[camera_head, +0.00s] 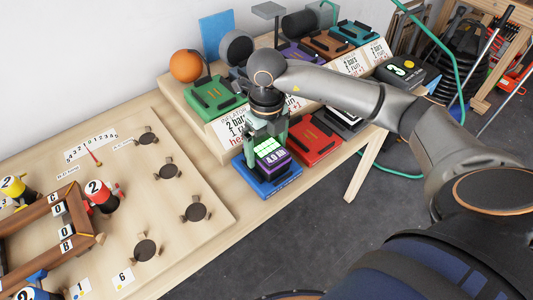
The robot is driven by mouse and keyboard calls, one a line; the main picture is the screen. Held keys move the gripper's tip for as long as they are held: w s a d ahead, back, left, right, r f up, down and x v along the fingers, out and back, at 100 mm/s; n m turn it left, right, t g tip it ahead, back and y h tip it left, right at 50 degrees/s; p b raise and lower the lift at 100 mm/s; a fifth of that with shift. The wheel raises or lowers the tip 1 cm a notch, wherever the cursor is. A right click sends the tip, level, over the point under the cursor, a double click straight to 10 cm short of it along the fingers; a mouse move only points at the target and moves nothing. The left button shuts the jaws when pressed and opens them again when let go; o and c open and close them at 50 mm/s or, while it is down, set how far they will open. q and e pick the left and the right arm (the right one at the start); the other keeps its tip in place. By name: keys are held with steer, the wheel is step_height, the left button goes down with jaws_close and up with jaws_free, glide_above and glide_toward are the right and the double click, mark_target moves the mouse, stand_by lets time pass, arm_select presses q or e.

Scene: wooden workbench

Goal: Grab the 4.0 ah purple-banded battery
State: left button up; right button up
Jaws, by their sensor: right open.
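A dark battery with a purple band (279,172) stands upright on a blue dock (263,187) at the bench's front edge. Its top glows light green, and the white lettering on its side is too small to read surely. My right gripper (266,137) points down right over this battery. Its jaws are open, with the fingers at either side of the battery's top; I cannot tell whether they touch it. My left gripper is not in view.
A red dock (318,146) sits close to the right of the blue one. A wooden game board (190,245) fills the left.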

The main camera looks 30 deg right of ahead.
steer(key=shift+f, duration=0.2)
steer(key=shift+r, duration=0.1)
jaws_close()
stand_by(0.6)
